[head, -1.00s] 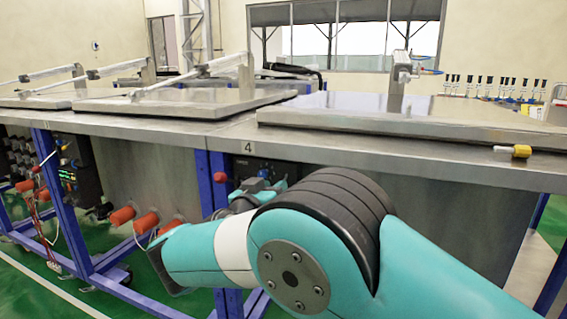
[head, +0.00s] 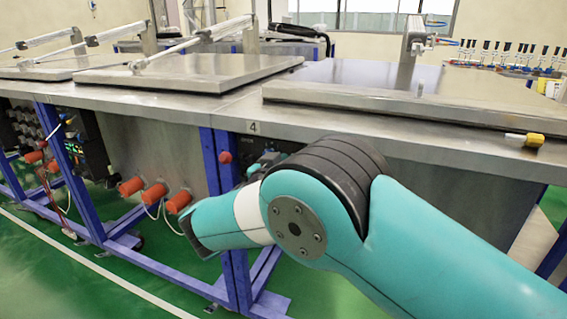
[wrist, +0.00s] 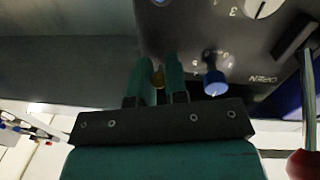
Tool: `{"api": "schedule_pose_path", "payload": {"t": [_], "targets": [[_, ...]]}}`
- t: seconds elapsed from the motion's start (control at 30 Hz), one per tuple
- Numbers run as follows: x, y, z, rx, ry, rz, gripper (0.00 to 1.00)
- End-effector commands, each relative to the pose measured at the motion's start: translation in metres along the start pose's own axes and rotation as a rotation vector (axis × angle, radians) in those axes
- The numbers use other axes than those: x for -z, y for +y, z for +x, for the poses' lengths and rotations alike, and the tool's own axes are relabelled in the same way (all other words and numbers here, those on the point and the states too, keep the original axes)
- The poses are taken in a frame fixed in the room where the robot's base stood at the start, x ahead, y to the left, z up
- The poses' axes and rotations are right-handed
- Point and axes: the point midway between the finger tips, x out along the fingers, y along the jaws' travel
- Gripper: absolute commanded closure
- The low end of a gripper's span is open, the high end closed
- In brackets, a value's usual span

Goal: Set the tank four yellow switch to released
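In the wrist view a yellow knob (wrist: 159,77) shows in the narrow gap between the two green fingers of my gripper (wrist: 158,75), at the edge of a dark control panel (wrist: 195,38). The fingers partly hide it, and I cannot tell whether they touch it or which way it is set. In the head view the number 4 label (head: 253,128) marks the tank edge above a dark panel (head: 250,147). My arm hides part of that panel, and my gripper is mostly hidden there.
Beside the yellow knob are a blue knob (wrist: 214,79) and a white dial (wrist: 262,7). A red-ended lever (wrist: 303,162) stands at the right. In the head view, a yellow-ended fitting (head: 533,140) lies on the tank's rim, and a blue frame post (head: 228,165) stands near my arm.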

Motion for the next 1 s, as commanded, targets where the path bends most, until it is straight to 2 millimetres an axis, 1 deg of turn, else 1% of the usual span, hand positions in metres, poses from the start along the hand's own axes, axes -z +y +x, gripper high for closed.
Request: {"api": "schedule_pose_path", "payload": {"t": [0.07, 0.1, 0.2, 0.43, 1.0], "targets": [[0.0, 0.0, 0.0, 0.001, 0.0, 0.001, 1.0], [0.001, -0.011, -0.006, 0.008, 0.002, 0.004, 1.0], [0.002, -0.006, -0.004, 0.01, -0.002, 0.002, 1.0], [0.007, -0.004, -0.004, 0.024, -0.065, -0.002, 1.0], [0.022, -0.001, -0.004, 0.094, -0.457, -0.035, 1.0]]}}
